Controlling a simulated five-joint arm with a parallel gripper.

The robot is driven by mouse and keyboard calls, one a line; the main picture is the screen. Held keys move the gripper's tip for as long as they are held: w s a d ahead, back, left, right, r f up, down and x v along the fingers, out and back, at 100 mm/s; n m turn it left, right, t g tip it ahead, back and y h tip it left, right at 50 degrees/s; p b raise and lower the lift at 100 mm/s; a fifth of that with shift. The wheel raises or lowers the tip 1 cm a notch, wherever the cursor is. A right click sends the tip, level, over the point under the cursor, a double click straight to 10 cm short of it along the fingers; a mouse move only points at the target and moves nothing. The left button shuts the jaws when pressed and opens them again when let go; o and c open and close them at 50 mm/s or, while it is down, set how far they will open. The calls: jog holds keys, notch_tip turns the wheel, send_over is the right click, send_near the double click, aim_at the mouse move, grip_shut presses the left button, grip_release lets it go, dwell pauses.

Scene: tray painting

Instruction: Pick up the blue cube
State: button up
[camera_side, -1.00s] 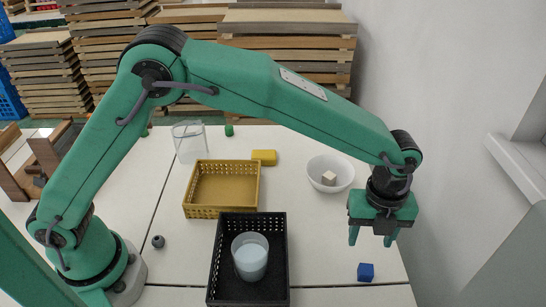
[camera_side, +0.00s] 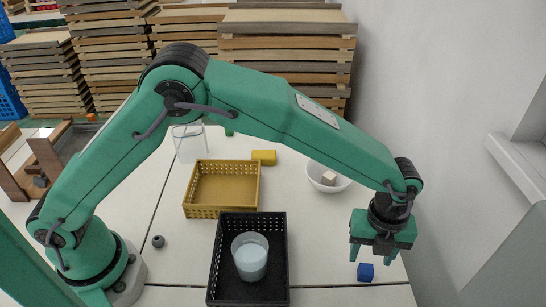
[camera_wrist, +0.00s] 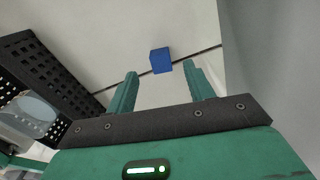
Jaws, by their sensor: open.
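The blue cube (camera_side: 365,272) lies on the white table near its front right part. In the wrist view the blue cube (camera_wrist: 161,60) shows beyond the fingertips, between their lines. My gripper (camera_side: 371,259) is open and empty, with its fingers pointing down above and close to the cube in the side view. In the wrist view my gripper (camera_wrist: 160,74) has its two green fingers apart, with nothing between them. I cannot tell the exact height left between fingertips and cube.
A black basket (camera_side: 214,262) with a pale cup (camera_side: 250,258) stands left of the cube. Behind are a yellow basket (camera_side: 190,190), a yellow block (camera_side: 264,157) and a white bowl (camera_side: 340,186) holding a beige cube (camera_side: 329,178). A wall (camera_side: 430,140) rises on the right.

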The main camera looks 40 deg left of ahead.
aim_at(367, 269)
jog(key=shift+s+d+f, duration=0.1)
jog(key=shift+s+f, duration=0.05)
jog(key=shift+f, duration=2.35)
jog(key=c, duration=1)
jog(key=shift+c, duration=0.2)
jog(key=shift+r, duration=0.15)
jog(key=shift+r, duration=0.55)
jog(key=r, duration=0.3)
jog(key=shift+s+d+r, duration=0.1)
jog(key=shift+s+d, duration=0.05)
jog(key=shift+s, duration=0.1)
jog(key=s+d+r, duration=0.3)
jog(key=s+r, duration=0.3)
jog(key=s, duration=0.4)
jog(key=shift+s+r, duration=0.2)
jog(key=shift+s, duration=0.15)
